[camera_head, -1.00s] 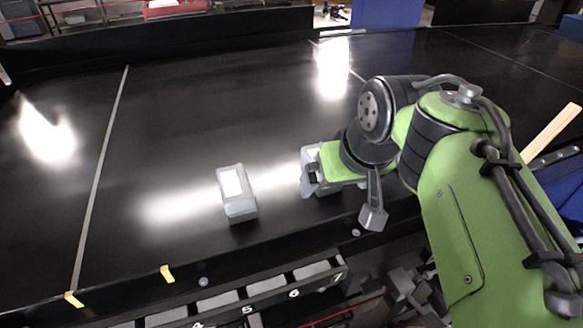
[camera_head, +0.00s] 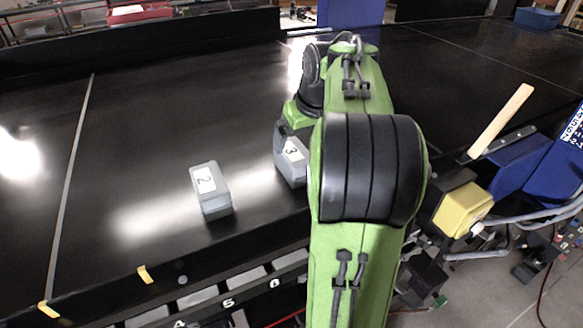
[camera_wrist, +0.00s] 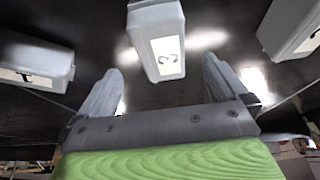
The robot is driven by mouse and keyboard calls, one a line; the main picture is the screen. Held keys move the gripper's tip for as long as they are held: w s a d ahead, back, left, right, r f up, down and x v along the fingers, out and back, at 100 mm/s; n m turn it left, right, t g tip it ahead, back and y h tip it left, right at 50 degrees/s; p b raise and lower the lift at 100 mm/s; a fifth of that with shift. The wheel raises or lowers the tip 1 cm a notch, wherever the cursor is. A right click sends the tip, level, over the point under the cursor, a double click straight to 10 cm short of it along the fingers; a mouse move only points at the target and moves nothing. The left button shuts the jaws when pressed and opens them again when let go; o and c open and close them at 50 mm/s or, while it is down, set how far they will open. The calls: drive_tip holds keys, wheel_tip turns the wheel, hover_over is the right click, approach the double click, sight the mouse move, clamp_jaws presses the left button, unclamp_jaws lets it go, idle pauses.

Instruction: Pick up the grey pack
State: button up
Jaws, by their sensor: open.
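Several similar grey packs with white number labels lie on the black surface. In the head view, one marked 2 (camera_head: 210,188) lies left of my arm, and one marked 3 (camera_head: 297,172) lies beside it, partly hidden by my arm. In the wrist view, a grey pack (camera_wrist: 155,22) with a 3-like label lies ahead, centred between the fingers. Two others show at the left (camera_wrist: 35,58) and right edge (camera_wrist: 285,25). My gripper (camera_wrist: 161,78) is open and empty, its fingertips just short of the middle pack. In the head view my arm hides most of the gripper.
The wide black conveyor surface (camera_head: 150,110) is clear left of and behind the packs. Blue bins (camera_head: 525,165), a yellow block (camera_head: 462,210) and a wooden strip (camera_head: 503,118) are at the right.

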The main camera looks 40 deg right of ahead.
sight(295, 151)
drive_tip(key=x, duration=0.9)
drive_tip(key=shift+w+r+b, duration=0.1)
drive_tip(key=shift+w+b, duration=0.15)
drive_tip(key=shift+b, duration=0.1)
drive_tip(key=shift+s+a+r, duration=0.1)
drive_tip(key=shift+f, duration=0.3)
drive_tip(key=c, duration=1.5)
wheel_tip(295, 151, up, 11)
drive_tip(key=p, duration=0.3)
drive_tip(key=shift+f, duration=0.1)
drive_tip(key=shift+f, duration=0.15)
